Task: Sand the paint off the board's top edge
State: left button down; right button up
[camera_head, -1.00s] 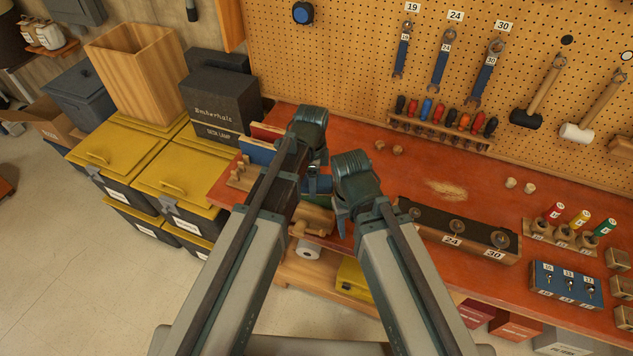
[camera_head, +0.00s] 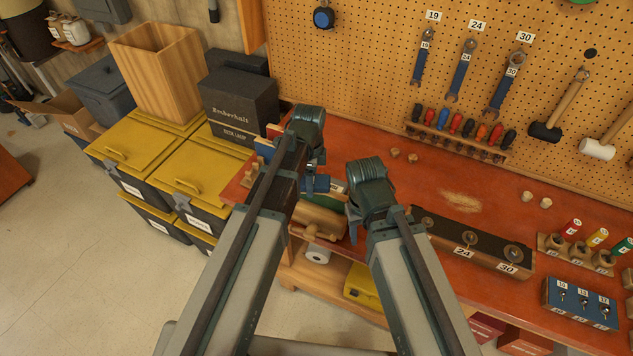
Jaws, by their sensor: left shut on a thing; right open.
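My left gripper (camera_head: 312,172) is over the front left part of the red bench, pointing down, and is shut on a blue block (camera_head: 321,185). A green strip (camera_head: 334,203), perhaps the board's painted top edge, shows just below the blue block. I cannot tell whether the two touch. A wooden vise (camera_head: 318,222) stands at the bench's front edge below them. My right gripper (camera_head: 354,222) points down just right of the vise and is open and empty. My arms hide much of the work area.
The red workbench (camera_head: 430,180) is mostly clear in the middle, with a sawdust patch (camera_head: 462,201). A dark socket block (camera_head: 470,243) lies right of my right arm. Yellow-lidded bins (camera_head: 205,168) stand to the left. Tools hang on the pegboard (camera_head: 385,60).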

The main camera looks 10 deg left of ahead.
pick_arm(q)
jog(key=shift+w+a, duration=0.2)
jog(key=shift+a, duration=0.3)
jog(key=shift+w+a, duration=0.15)
jog(key=shift+a, duration=0.3)
notch_tip(320, 180, up, 6)
jog(key=p, duration=0.6)
jog(key=shift+d, duration=0.1)
notch_tip(320, 180, up, 3)
jog(key=p, duration=0.3)
jog(key=shift+r, duration=0.1)
